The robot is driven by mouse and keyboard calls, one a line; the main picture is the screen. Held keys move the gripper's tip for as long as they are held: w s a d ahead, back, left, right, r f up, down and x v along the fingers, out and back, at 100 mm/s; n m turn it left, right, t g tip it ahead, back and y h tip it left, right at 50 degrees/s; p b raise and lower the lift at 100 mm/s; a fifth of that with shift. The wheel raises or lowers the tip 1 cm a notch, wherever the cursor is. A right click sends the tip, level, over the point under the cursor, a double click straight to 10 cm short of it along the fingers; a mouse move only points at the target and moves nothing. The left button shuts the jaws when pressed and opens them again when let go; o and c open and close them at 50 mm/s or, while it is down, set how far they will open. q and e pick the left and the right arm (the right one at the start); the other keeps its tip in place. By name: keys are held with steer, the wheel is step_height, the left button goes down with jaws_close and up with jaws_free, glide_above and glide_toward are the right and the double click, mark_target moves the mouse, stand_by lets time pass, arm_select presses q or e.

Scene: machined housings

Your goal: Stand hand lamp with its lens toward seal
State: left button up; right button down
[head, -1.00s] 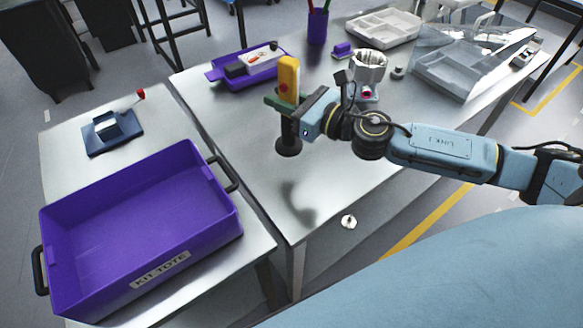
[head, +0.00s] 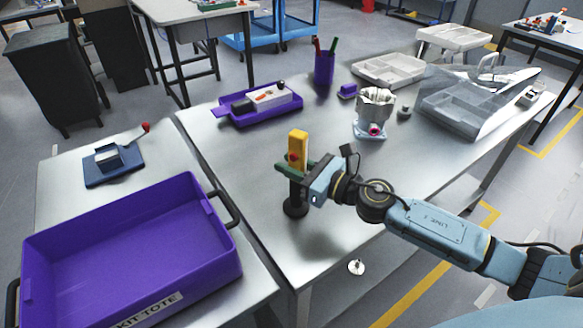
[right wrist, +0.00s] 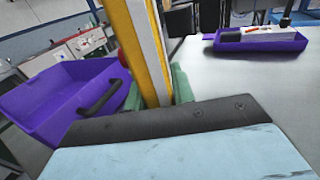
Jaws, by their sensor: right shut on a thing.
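The hand lamp (head: 297,143), a yellow upright body with a red round part on its side and a black round base, is over the near part of the metal table. My right gripper (head: 296,172), with green fingers, is shut around its middle. The lamp looks upright; I cannot tell whether its base touches the table. Its yellow side fills the middle of the right wrist view (right wrist: 148,55). I cannot make out the lens. A magenta ring (head: 376,130), possibly the seal, shows on the front of the silver housing (head: 375,104) behind to the right. My left gripper is out of view.
A purple tote (head: 215,235) stands on the left table, near a blue fixture (head: 113,163). The metal table around the lamp is clear.

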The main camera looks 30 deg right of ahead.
steer(key=shift+f, duration=0.15)
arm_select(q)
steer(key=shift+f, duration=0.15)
arm_select(e)
steer(key=c, duration=1.2)
jaws_free()
steer(key=shift+r, duration=0.35)
arm_select(q)
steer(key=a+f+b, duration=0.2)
steer(key=b, duration=0.1)
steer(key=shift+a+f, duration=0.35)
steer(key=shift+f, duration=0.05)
arm_select(e)
steer(key=v, duration=1.2)
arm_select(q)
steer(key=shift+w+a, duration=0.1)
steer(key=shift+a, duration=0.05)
